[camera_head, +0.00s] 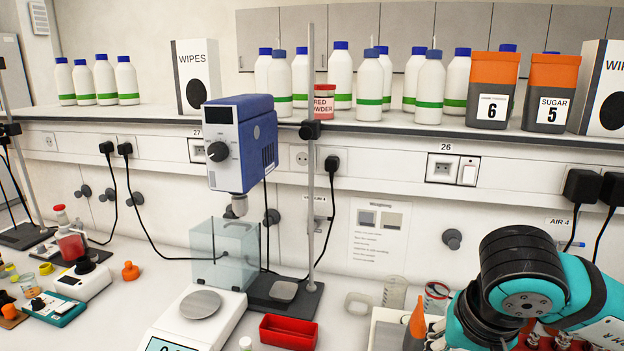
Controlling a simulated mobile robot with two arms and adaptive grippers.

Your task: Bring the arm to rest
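One of my arms, teal and black, comes in at the lower right. Its bent joints and links stand in front of the bench's right end. No gripper fingers show on it; its lower part is cut off by the bottom edge. My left arm and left gripper are not in the picture. Whether anything is held cannot be seen.
A blue stirrer (242,142) on a stand is behind a balance (195,318) with a clear box. A red tray (288,332) lies right of it. Beakers (394,291) and an orange-tipped bottle (416,325) are close to my arm. Bottles and boxes line the shelf (400,124).

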